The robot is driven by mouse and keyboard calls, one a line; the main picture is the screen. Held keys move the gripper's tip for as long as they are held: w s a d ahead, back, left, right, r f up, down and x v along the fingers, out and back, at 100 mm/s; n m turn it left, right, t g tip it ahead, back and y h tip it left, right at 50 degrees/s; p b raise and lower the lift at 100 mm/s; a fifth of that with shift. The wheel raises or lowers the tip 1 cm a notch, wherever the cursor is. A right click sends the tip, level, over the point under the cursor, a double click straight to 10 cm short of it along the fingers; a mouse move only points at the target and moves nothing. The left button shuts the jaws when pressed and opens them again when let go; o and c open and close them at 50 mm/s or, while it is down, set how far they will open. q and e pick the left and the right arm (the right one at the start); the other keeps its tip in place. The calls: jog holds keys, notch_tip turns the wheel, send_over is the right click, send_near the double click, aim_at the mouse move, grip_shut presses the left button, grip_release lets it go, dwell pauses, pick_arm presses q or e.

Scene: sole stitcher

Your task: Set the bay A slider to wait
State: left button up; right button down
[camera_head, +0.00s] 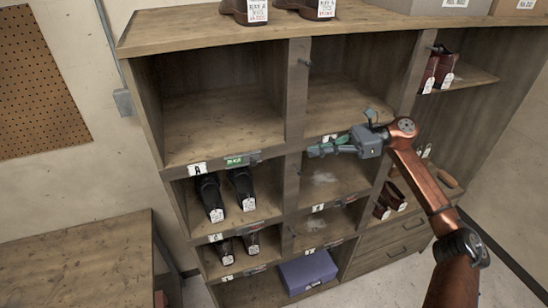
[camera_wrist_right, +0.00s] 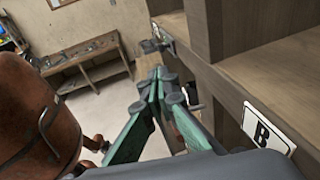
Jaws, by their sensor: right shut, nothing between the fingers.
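The bay A label (camera_head: 197,169) is a white card on the shelf edge under the upper left bay. Just right of it is the bay A slider (camera_head: 237,160), a small strip showing green; its lettering is too small to read surely. My right gripper (camera_head: 312,151) is shut and empty, in front of the shelf edge under the upper middle bay, to the right of the slider and apart from it. In the right wrist view its green fingers (camera_wrist_right: 156,84) meet at the tips, beside the shelf edge and the B label (camera_wrist_right: 268,128). My left gripper is not in view.
The wooden shelf unit (camera_head: 295,100) has several bays. Black shoes (camera_head: 242,185) with tags stand in the bay below the slider. A purple box (camera_head: 308,270) sits low. A wooden table (camera_head: 80,255) is at the left. The upper left bay is empty.

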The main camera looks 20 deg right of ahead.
jog(key=p, duration=0.3)
send_near(252, 165)
pick_arm(q)
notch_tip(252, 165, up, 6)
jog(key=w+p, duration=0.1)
jog(key=p, duration=0.2)
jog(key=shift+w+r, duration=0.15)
pick_arm(e)
jog(key=x, duration=0.5)
jog(key=shift+w+a, duration=0.15)
jog(key=shift+w, duration=0.25)
jog(key=b+x, duration=0.2)
jog(key=s+b+x, duration=0.1)
jog(key=b+x, duration=0.1)
jog(key=shift+a, duration=0.4)
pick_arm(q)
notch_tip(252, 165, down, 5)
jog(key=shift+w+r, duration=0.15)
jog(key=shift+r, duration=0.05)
pick_arm(e)
jog(key=shift+a+r, duration=0.3)
jog(key=shift+a, duration=0.05)
pick_arm(q)
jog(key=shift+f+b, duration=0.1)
jog(key=shift+b, duration=0.2)
